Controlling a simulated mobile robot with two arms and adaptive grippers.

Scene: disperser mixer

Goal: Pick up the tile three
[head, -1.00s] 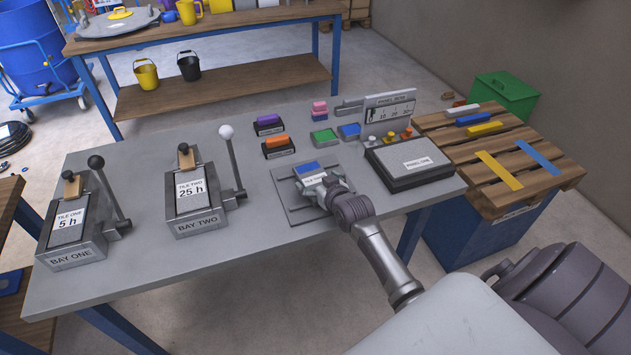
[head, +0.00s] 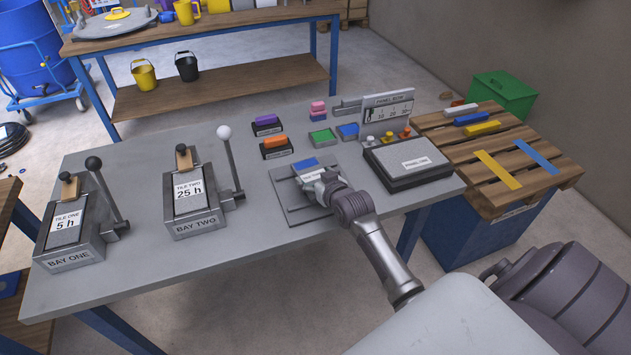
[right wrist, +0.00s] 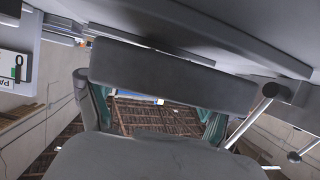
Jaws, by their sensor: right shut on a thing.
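My right gripper (head: 327,187) is over the flat grey plate of the third place on the table, shut on a grey slab that I take to be tile three (head: 308,213). The slab's white label and blue end (head: 305,165) show just beyond the fingers; the lettering is too small to read for certain. The fingers hide part of the slab. In the right wrist view a dark grey bar (right wrist: 170,75) spans the space between the teal-padded fingers (right wrist: 158,118). My left gripper is not in view.
Bay one (head: 70,258) and bay two (head: 195,224) stand to the left with levers and labelled tiles. The panel box (head: 412,165) stands close on the right. Small coloured blocks (head: 275,142) lie behind. A pallet-topped blue bin (head: 490,230) stands right of the table.

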